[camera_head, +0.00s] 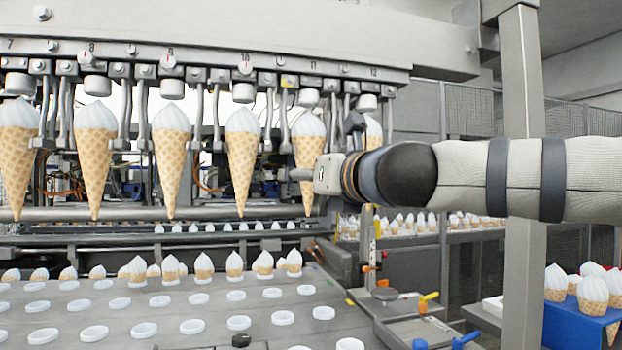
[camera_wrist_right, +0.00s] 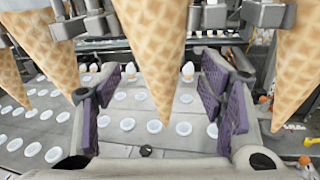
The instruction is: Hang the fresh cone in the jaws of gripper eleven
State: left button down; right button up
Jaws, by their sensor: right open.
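A waffle cone with white cream (camera_head: 308,150) hangs point down under the machine head marked 11 (camera_head: 312,66), with that head's thin jaws (camera_head: 285,127) at its upper part. My right gripper (camera_head: 301,174) is beside this cone at mid-height, its arm coming in from the right. In the right wrist view, my gripper's purple-padded fingers (camera_wrist_right: 165,97) are spread wide. The hanging cone (camera_wrist_right: 153,55) is between them, with a gap to the pads on both sides. Its top is outside that view. My left gripper is not in view.
Neighbouring cones hang under head 10 (camera_head: 242,160) and head 12 (camera_head: 373,134), the latter partly behind my arm. Several more hang to the left. Below is a grey plate (camera_head: 205,325) with white rings and small cones. A blue crate (camera_head: 575,325) of cones stands at right.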

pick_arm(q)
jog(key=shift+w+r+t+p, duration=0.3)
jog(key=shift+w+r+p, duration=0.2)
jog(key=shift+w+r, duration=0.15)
pick_arm(e)
jog(key=a+v, duration=0.1)
jog(key=v, duration=0.8)
jog(key=shift+s+a, duration=0.3)
jog(key=shift+s, duration=0.05)
